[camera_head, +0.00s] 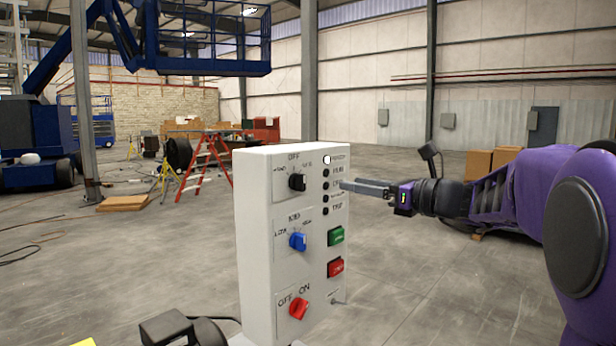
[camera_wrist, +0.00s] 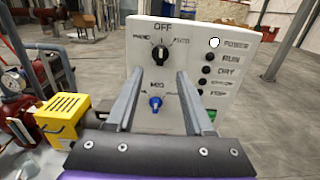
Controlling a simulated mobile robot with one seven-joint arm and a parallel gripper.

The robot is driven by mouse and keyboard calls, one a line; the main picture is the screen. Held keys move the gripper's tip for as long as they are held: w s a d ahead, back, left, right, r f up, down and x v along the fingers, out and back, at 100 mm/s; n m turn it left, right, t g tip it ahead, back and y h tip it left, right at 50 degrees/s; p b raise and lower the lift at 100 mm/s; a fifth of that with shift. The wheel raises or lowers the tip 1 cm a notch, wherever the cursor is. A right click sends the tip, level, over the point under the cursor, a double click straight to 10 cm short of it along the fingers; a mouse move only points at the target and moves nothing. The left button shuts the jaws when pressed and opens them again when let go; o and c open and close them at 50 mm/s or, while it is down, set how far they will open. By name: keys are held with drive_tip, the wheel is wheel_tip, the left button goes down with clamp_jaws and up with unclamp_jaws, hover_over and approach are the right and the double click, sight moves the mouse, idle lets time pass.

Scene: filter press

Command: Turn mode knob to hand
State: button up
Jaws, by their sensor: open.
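The black mode knob (camera_head: 297,182) is at the top left of a white control panel (camera_head: 255,215). It also shows in the wrist view (camera_wrist: 159,53), with HAND to its left, OFF above and AUTO to its right. Its pointer looks roughly upright, toward OFF, but is small.
Below the mode knob are a blue knob (camera_head: 298,241) and a red knob (camera_head: 299,308). Green (camera_head: 335,236) and red (camera_head: 335,267) buttons sit at the right, under a column of indicator lamps, the top one white. A yellow box (camera_wrist: 62,118) stands left in the wrist view.

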sight(304, 177)
drive_tip(key=p+x, duration=0.1)
drive_tip(key=x, duration=1.3)
drive_tip(key=shift+w+a+f, duration=0.15)
drive_tip(key=shift+w, duration=0.2)
clamp_jaws()
